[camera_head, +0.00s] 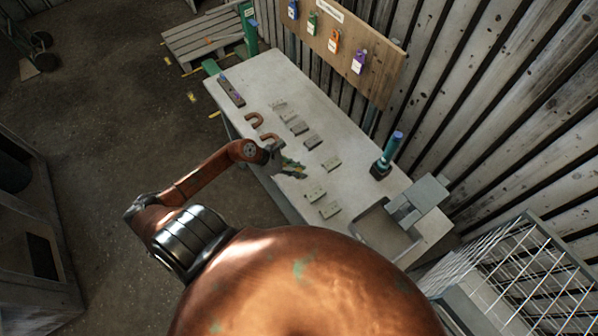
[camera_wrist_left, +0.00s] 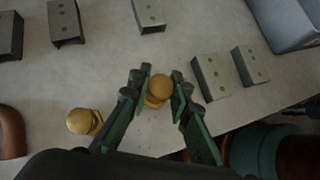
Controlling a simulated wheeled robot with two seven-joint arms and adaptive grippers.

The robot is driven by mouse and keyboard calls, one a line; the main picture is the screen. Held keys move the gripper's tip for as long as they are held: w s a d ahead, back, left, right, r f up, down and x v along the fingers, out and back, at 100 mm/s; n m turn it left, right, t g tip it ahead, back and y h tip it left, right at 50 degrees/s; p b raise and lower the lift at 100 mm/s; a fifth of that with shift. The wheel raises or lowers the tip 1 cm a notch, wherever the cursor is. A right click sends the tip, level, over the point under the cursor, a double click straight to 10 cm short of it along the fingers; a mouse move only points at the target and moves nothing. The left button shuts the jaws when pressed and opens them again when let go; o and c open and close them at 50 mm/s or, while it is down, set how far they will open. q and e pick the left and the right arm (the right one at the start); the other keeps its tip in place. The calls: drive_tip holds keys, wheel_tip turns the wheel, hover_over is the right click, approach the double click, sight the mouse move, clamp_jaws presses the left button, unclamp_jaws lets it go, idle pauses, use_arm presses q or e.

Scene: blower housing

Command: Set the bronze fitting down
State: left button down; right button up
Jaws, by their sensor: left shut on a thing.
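My left gripper (camera_head: 291,167) is over the front edge area of the pale worktable (camera_head: 285,85) in the head view. In the left wrist view its green fingers (camera_wrist_left: 160,82) are shut on a round, brass-coloured bronze fitting (camera_wrist_left: 158,90), which sits between the fingertips. The table surface lies beneath it; I cannot tell whether the fitting touches it. A second similar brass-coloured fitting (camera_wrist_left: 84,121) lies on the table to the left in the wrist view. The held fitting is too small to make out in the head view. My right gripper is not in view.
Several grey two-hole blocks (camera_head: 331,164) stand in rows on the table, two of them (camera_wrist_left: 211,76) close right of the fingers. Copper U-shaped pieces (camera_head: 254,119) lie further left.

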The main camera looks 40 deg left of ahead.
use_arm(q)
drive_tip(key=shift+f, duration=0.7)
drive_tip(key=shift+f, duration=0.1)
drive_tip(key=shift+f, duration=0.1)
drive_tip(key=c, duration=1.8)
unclamp_jaws()
